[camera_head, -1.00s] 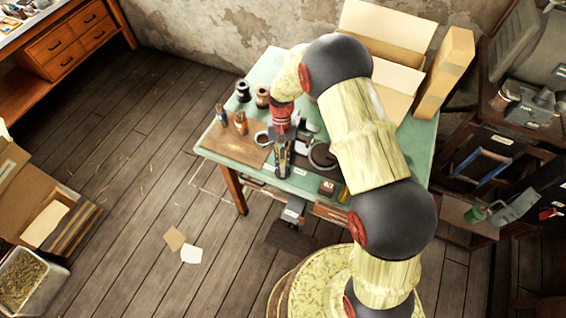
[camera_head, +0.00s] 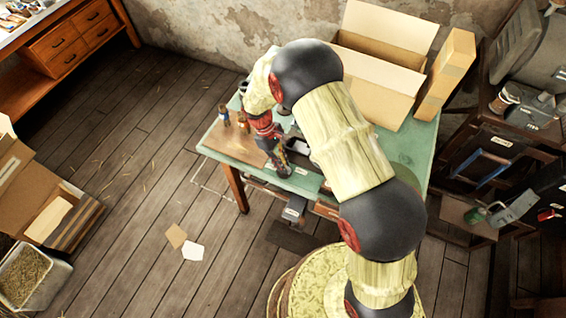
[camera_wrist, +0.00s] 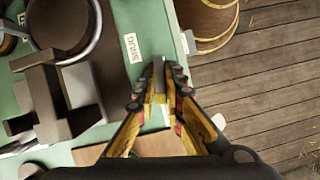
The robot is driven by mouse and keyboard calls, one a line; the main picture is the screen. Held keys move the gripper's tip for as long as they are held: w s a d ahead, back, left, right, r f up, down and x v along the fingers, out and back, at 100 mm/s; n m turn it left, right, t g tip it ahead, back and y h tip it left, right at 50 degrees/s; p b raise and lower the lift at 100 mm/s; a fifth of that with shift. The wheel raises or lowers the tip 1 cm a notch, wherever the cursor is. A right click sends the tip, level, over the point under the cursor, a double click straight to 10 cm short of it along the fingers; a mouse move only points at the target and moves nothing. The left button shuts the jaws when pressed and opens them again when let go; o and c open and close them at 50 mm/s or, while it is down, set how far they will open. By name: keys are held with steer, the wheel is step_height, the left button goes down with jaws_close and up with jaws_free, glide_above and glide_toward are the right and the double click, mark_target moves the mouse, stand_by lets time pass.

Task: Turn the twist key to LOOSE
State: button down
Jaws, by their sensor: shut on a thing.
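My gripper (camera_head: 281,170) is low over the front edge of the green table, its wrist tilted. In the wrist view my gripper (camera_wrist: 160,78) has its fingertips closed together on a small grey piece (camera_wrist: 160,82), which I take to be the twist key. The fingers hide most of it, so I cannot read its angle well. A white label reading SNUG (camera_wrist: 132,48) lies just left of the fingertips. I see no LOOSE label that I can read. In the head view a small white label (camera_head: 300,170) lies right of the gripper.
A dark round part (camera_wrist: 62,22) and a brownish press body (camera_wrist: 60,100) stand close left of the fingers. Small bottles (camera_head: 243,121) stand on a brown board (camera_head: 225,142). An open cardboard box (camera_head: 375,85) fills the table's back. Floor left of the table is mostly clear.

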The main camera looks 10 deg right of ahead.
steer(key=shift+n+t, duration=0.4)
steer(key=shift+n, duration=0.7)
steer(key=shift+h, duration=0.3)
steer(key=c, duration=1.9)
jaws_free()
steer(key=v, duration=1.2)
